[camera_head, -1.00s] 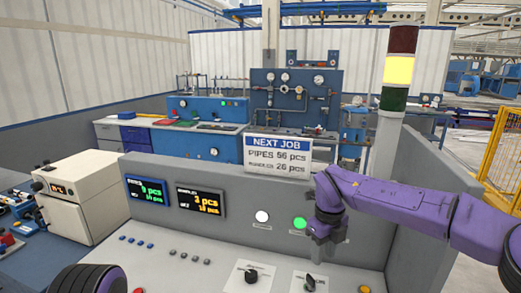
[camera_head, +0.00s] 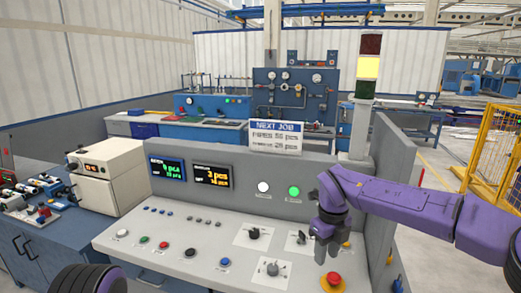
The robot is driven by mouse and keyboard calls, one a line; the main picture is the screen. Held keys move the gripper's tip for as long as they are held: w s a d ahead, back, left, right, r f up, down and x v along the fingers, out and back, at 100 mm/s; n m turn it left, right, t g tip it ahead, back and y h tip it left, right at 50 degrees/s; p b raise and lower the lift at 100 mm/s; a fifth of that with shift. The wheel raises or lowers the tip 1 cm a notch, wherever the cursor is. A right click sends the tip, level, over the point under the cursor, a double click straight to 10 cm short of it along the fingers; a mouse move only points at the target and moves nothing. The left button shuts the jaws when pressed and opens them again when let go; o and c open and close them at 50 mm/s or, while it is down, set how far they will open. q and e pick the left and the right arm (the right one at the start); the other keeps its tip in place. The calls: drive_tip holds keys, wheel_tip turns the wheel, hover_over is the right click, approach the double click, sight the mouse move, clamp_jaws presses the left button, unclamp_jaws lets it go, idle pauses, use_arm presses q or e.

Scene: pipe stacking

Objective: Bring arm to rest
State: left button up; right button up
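My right arm is purple and reaches in from the right side of the head view. Its gripper (camera_head: 325,246) hangs pointing down over the right part of the grey control panel (camera_head: 205,235), close to a red emergency button (camera_head: 333,280). The gripper is small and dark here, so I cannot tell whether its fingers are open or shut. No object shows in it. Only a dark, ribbed part of my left arm shows at the bottom left; my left gripper is out of view.
The panel carries several buttons, rotary knobs (camera_head: 272,269), two displays (camera_head: 212,176), and a lit green button (camera_head: 294,191). A white box unit (camera_head: 104,175) stands left on a blue cabinet (camera_head: 45,240). A yellow fence (camera_head: 490,145) is at right.

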drive_tip(key=w+d+f+n+t+h, duration=0.25)
drive_tip(key=d+f+t+h, duration=0.2)
drive_tip(key=f, duration=0.35)
drive_tip(key=s+f+n+t+b, duration=0.1)
drive_tip(key=s+f+n+b, duration=0.15)
drive_tip(key=f, duration=0.35)
drive_tip(key=s+f+n+t+h+b, duration=0.1)
drive_tip(key=s+f+n, duration=0.25)
drive_tip(key=f, duration=0.25)
drive_tip(key=s+f+n+t+b, duration=0.1)
drive_tip(key=s+f+n, duration=0.2)
drive_tip(key=f, duration=0.3)
drive_tip(key=s+d+f+n+g+b, duration=0.1)
drive_tip(key=s+d+f+n+b, duration=0.2)
drive_tip(key=s+f, duration=0.4)
drive_tip(key=s+d+f+n+g+y+b, duration=0.1)
drive_tip(key=s+f, duration=0.5)
drive_tip(key=s, duration=0.7)
drive_tip(key=s+d+f+n+g+y+b, duration=0.1)
drive_tip(key=s+d+f+n+b, duration=0.4)
drive_tip(key=s, duration=0.5)
wheel_tip(320, 180, down, 3)
drive_tip(key=n+g, duration=0.1)
drive_tip(key=n, duration=0.1)
drive_tip(key=shift+r+n, duration=0.2)
drive_tip(key=shift+n, duration=0.15)
